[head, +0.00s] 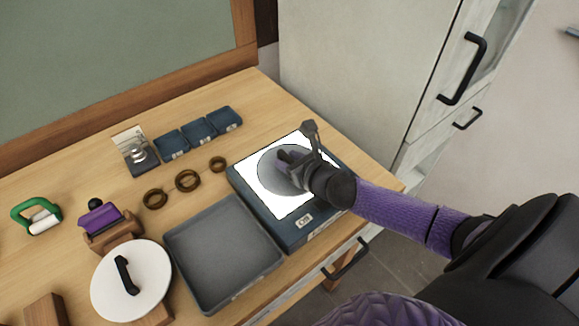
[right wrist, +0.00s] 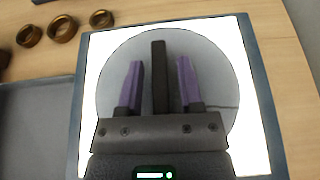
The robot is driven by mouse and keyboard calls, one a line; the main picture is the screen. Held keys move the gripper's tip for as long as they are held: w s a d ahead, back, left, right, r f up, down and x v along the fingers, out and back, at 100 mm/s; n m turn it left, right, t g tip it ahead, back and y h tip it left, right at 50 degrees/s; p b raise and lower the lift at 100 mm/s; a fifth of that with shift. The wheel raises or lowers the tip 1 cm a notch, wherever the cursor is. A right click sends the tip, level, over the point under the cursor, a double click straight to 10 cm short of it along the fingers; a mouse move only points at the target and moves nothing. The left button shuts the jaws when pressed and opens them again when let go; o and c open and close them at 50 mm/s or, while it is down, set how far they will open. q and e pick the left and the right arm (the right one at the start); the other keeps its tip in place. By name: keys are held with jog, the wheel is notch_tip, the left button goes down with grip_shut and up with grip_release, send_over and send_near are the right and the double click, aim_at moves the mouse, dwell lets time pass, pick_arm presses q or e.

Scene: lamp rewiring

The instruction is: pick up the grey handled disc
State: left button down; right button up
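The grey handled disc (head: 269,173) lies on a bright white panel set in a dark blue box (head: 266,217) at the right of the table. My right gripper (head: 292,160) is over the disc and hides part of it. In the right wrist view, the disc (right wrist: 215,85) fills the middle of the panel, and its dark upright handle (right wrist: 159,78) stands between my two purple fingers. A gap shows on each side of the handle, so the gripper is open around it. My left gripper is not in view.
An empty grey tray (head: 222,250) stands left of the box. A white disc with a black handle (head: 150,272) is further left. Several brass rings (head: 187,180) and small blue trays (head: 198,130) lie behind. A cabinet (head: 352,70) rises beyond the table's right side.

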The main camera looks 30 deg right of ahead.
grip_shut()
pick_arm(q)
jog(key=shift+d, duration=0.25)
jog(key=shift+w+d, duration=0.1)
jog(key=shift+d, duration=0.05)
